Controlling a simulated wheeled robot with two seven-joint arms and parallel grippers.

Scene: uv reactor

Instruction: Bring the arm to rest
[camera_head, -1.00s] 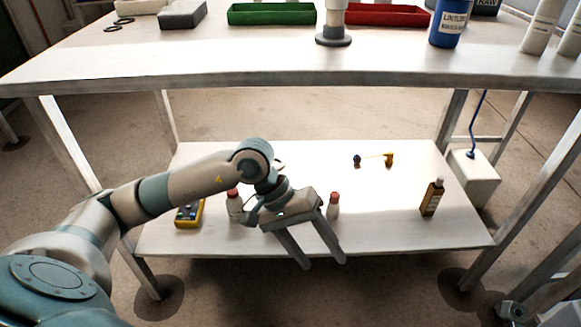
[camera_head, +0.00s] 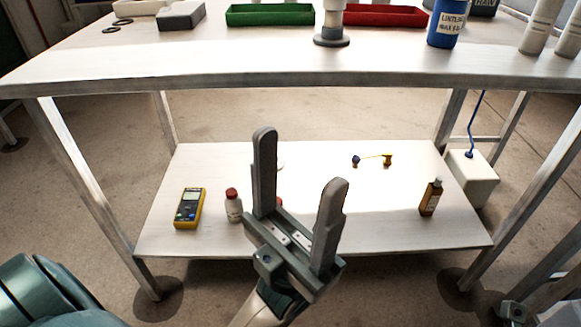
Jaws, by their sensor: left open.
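My left gripper (camera_head: 300,165) is in the middle of the head view, with its two fingers pointing up and spread well apart. It is open and nothing shows between the fingers. It appears in front of the table's lower shelf (camera_head: 380,220) and covers part of it. Part of my left arm shows at the lower left, and the wrist comes up from the bottom edge.
A second red-capped bottle is mostly hidden. The upper tabletop (camera_head: 240,65) overhangs behind.

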